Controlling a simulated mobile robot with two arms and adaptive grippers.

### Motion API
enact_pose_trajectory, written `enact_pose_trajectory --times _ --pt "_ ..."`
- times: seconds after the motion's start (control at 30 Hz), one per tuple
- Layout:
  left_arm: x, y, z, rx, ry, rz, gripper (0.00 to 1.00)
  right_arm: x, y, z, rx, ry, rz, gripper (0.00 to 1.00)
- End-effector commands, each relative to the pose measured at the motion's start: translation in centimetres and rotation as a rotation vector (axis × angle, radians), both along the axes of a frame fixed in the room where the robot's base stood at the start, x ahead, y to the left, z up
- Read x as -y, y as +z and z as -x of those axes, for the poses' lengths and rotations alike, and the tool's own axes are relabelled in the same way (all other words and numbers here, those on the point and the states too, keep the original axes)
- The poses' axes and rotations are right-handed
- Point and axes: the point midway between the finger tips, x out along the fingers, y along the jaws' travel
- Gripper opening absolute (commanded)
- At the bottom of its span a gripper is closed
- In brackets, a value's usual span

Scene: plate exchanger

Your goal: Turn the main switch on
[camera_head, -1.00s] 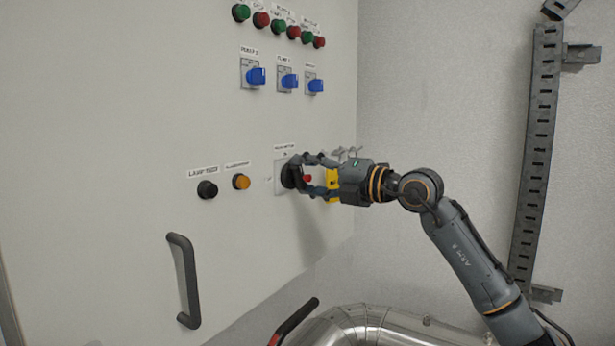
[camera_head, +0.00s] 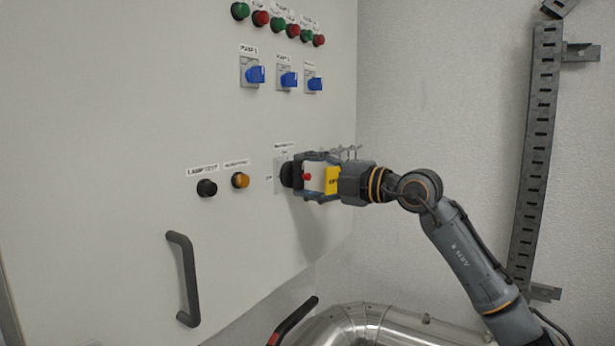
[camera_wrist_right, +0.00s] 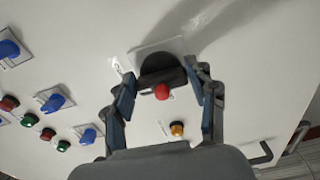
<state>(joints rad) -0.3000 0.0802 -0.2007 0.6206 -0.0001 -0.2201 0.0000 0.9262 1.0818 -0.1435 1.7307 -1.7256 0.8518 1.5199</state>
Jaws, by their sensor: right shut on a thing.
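The main switch (camera_head: 287,174) is a black rotary knob on a light square plate, low on the right side of the cabinet door. It also shows in the wrist view (camera_wrist_right: 158,66), with a dark handle bar and a red round part at its front. My right gripper (camera_head: 300,172) is at the switch, pointing left into the panel. In the wrist view its two fingers (camera_wrist_right: 162,84) stand on either side of the handle bar and are shut on it. The fingers partly hide the knob in the head view. My left gripper is not in view.
A black lamp-test button (camera_head: 207,188) and an orange button (camera_head: 240,181) sit left of the switch. Blue switches (camera_head: 289,80) and green and red lamps are above. A door handle (camera_head: 184,280) is lower left. A shiny metal pipe (camera_head: 370,325) lies below my arm.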

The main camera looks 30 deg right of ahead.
Motion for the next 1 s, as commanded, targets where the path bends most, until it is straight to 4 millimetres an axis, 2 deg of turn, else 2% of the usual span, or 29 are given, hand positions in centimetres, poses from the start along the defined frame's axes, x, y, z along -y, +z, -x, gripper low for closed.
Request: enact_pose_trajectory --times 0.27,0.3,0.4,0.77,0.87,1.0 --pt "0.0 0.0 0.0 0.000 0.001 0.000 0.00 0.0 -0.1 0.0 -0.004 0.002 -0.005 0.25" --pt "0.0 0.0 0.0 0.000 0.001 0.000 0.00 0.0 -0.1 0.0 -0.004 0.002 -0.005 0.62" --pt "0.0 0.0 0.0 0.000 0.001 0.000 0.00 0.0 -0.1 0.0 -0.004 0.001 -0.004 0.79" --pt "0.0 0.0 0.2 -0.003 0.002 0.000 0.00 0.1 0.0 0.2 -0.001 0.000 -0.003 0.79" --pt "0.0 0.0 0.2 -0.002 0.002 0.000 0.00 0.5 -0.1 0.8 -0.003 -0.002 -0.001 0.79" --pt "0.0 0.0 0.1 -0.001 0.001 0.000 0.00 1.2 -0.2 2.7 -0.004 -0.003 0.003 0.79"
